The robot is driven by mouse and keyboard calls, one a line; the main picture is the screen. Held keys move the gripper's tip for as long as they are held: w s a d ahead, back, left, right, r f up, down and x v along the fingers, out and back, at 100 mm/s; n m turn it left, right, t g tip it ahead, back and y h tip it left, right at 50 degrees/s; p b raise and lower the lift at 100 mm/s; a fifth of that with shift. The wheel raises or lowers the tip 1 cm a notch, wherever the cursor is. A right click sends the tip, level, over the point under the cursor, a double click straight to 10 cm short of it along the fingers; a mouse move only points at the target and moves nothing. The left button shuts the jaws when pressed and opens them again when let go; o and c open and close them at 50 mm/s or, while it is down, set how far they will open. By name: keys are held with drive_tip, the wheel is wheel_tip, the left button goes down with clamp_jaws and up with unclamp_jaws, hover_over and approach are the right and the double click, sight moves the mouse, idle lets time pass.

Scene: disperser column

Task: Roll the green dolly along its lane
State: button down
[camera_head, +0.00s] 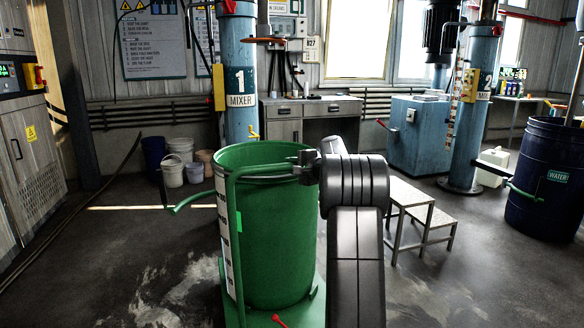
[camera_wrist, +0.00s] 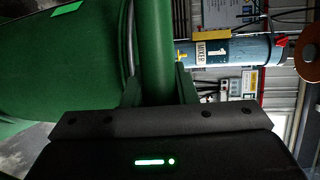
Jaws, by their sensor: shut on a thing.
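The green dolly (camera_head: 313,314) is at the bottom centre of the head view, with a large green drum (camera_head: 273,245) standing upright on it. A green tubular handle frame rises at the dolly's near side, and a green tube also shows in the wrist view (camera_wrist: 157,45). My gripper (camera_head: 307,165) is at the top bar of this handle, at the drum's near right rim. In the wrist view my gripper (camera_wrist: 158,88) has one finger on each side of the tube and is shut on it. My arm hides the floor just right of the drum.
A blue mixer column (camera_head: 241,70) marked 1 stands behind the drum. A step stool (camera_head: 408,208) is close on the right, and a dark blue water drum (camera_head: 545,180) farther right. Several buckets (camera_head: 171,172) stand behind left. Floor at left is largely clear.

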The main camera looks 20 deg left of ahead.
drive_tip(key=shift+s+r, duration=0.2)
drive_tip(key=shift+r, duration=0.25)
drive_tip(key=c, duration=1.2)
unclamp_jaws()
drive_tip(key=shift+s, duration=0.15)
drive_tip(key=shift+o, duration=0.2)
drive_tip(key=shift+f, duration=0.15)
drive_tip(key=shift+d, duration=0.1)
drive_tip(key=v, duration=1.3)
drive_tip(key=shift+d, duration=0.35)
drive_tip(key=shift+s, duration=0.15)
